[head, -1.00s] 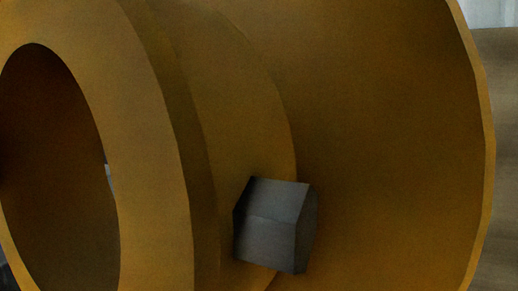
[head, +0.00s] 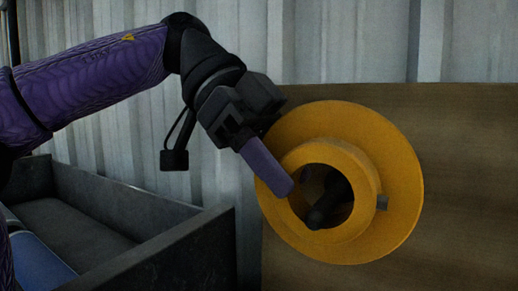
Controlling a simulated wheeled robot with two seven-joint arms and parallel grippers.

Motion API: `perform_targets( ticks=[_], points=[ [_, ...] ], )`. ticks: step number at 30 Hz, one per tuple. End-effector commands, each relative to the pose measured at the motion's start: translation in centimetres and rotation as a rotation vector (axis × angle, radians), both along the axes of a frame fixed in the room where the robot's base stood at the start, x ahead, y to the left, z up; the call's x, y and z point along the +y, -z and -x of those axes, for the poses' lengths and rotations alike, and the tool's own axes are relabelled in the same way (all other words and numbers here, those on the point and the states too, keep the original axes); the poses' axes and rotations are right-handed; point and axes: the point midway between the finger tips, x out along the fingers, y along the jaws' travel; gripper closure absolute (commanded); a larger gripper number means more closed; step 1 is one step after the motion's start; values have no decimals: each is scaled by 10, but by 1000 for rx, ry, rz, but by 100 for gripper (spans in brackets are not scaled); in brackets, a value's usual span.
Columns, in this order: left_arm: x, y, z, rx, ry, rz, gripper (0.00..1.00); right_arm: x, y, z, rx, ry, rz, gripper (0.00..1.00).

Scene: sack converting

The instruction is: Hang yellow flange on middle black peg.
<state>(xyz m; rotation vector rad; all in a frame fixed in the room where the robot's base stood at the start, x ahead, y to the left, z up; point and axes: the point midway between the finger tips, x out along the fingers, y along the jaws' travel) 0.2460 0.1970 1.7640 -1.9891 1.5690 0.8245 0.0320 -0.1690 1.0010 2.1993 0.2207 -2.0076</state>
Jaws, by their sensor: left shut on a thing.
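The yellow flange (head: 399,175) is a wide disc with a raised hub and a round bore, and a small grey block on the hub's right side. It is in front of the wooden board, its bore facing me at a slant. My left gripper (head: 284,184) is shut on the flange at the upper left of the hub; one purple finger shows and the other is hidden. A black peg (head: 325,206) shows inside the bore. I cannot tell whether the flange rests on it, or which peg it is; other pegs are hidden. My right gripper is out of view.
The brown wooden board (head: 468,190) fills the right side, in front of a corrugated grey wall (head: 340,40). A dark open bin (head: 190,250) stands at the lower left with something blue (head: 40,262) beside or in it.

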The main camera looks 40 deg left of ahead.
Motion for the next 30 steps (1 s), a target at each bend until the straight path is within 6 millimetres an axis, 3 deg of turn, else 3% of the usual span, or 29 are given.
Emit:
perform_targets(
  ticks=[8,17,30],
  points=[
    [6,-3,-25,-1,-1,4,100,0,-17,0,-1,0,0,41],
    [6,27,-22,-4,-1,4,100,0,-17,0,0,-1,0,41],
    [6,34,-23,-4,-3,3,100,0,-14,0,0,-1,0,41]
  ],
)
